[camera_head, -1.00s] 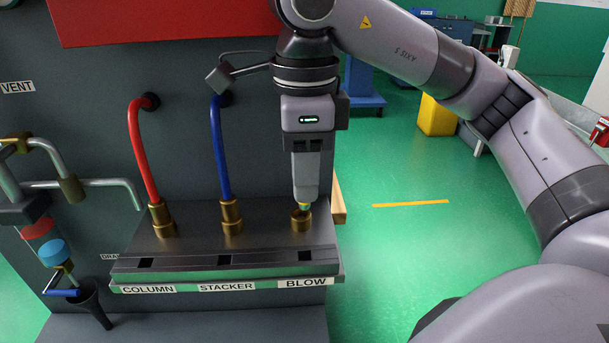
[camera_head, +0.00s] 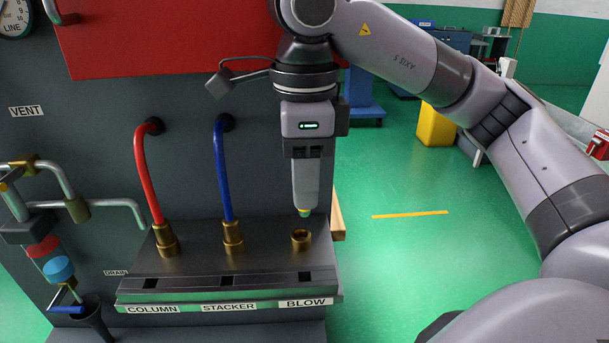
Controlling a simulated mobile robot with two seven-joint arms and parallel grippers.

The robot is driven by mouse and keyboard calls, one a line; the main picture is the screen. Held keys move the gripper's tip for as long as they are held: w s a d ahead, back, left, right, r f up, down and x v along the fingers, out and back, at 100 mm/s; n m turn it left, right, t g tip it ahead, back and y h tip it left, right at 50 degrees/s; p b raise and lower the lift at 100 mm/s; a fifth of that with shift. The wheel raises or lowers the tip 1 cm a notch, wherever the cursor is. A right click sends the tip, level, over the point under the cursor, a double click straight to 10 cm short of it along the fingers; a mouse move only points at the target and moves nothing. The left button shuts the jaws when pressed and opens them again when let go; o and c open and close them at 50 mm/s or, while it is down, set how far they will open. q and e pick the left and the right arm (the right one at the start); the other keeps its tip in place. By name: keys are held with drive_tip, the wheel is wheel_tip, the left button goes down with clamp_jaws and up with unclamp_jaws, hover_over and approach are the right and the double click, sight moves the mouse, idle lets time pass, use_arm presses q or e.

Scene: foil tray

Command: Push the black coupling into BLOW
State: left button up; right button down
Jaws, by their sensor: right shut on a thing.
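My right gripper (camera_head: 304,212) points straight down, shut, a little above the BLOW socket. A small yellow-green tip shows at its fingertips; the thing it grips is mostly hidden and I cannot make out a black coupling. The BLOW socket (camera_head: 301,241) is an open brass ring at the right of the steel ledge, above the BLOW label (camera_head: 306,303). There is a visible gap between the fingertips and the ring. My left gripper is not in view.
A red hose (camera_head: 147,190) stands in the COLUMN fitting (camera_head: 166,240) and a blue hose (camera_head: 223,180) in the STACKER fitting (camera_head: 233,238). Pipes and a black funnel (camera_head: 91,318) are at the left.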

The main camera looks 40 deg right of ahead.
drive_tip(key=shift+f+b, duration=1.2)
drive_tip(key=shift+f, duration=0.3)
idle(0.5)
drive_tip(key=c, duration=0.8)
unclamp_jaws()
drive_tip(key=shift+r+p, duration=0.95)
drive_tip(key=shift+r, duration=2.65)
